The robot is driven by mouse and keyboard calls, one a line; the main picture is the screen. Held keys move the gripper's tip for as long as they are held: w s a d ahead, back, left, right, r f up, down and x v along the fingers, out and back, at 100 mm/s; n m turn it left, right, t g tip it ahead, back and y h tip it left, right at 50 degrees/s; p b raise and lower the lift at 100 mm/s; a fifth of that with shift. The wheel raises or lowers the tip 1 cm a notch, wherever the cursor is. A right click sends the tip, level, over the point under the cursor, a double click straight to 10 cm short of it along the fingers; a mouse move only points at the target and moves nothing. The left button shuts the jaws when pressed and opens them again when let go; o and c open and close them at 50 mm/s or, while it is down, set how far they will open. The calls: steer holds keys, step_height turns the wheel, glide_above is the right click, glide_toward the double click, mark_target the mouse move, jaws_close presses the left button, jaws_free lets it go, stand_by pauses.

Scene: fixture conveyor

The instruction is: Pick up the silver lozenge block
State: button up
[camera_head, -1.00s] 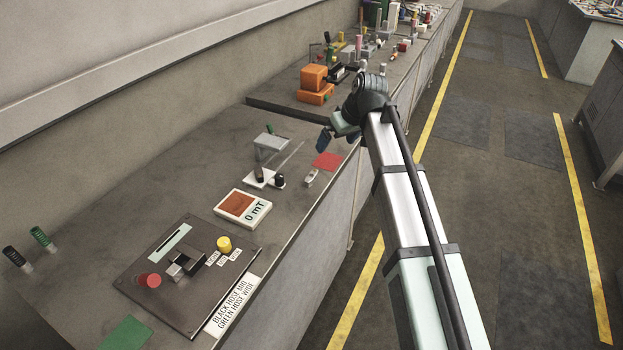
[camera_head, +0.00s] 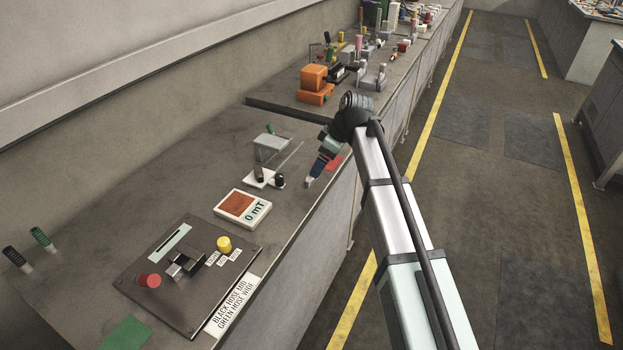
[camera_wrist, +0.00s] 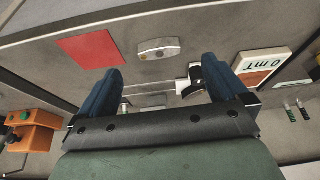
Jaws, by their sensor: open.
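The silver lozenge block (camera_wrist: 158,48) lies on the grey bench top. In the wrist view it sits ahead of my gripper (camera_wrist: 162,72), between the lines of the two blue fingers but beyond their tips. My gripper is open and empty. In the head view the gripper (camera_head: 316,174) is low over the bench near its front edge, and only a small part of the block (camera_head: 309,182) shows at the fingertips. Whether the fingers touch it cannot be told there.
A red square (camera_wrist: 90,50) lies beside the block. A white stand with a black knob (camera_head: 265,178) and a 0 mT meter (camera_head: 243,207) are close by on the left. An orange device (camera_head: 314,85) stands farther back. The bench's front edge is near.

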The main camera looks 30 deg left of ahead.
mark_target(315, 183)
steer(key=shift+x, duration=3.7)
steer(key=shift+w+a, duration=0.1)
steer(key=shift+r, duration=0.1)
steer(key=c, duration=1.1)
step_height(315, 183, up, 9)
steer(key=s+a+n, duration=0.1)
steer(key=s+a, duration=0.3)
steer(key=s, duration=0.2)
steer(key=s+a+n+g, duration=0.1)
steer(key=s+a, duration=0.4)
steer(key=s, duration=0.2)
steer(key=s+a+r+n, duration=0.1)
steer(key=s+a+n, duration=0.1)
steer(key=s+a, duration=0.2)
steer(key=shift+s+a, duration=0.15)
steer(key=shift+s, duration=1.15)
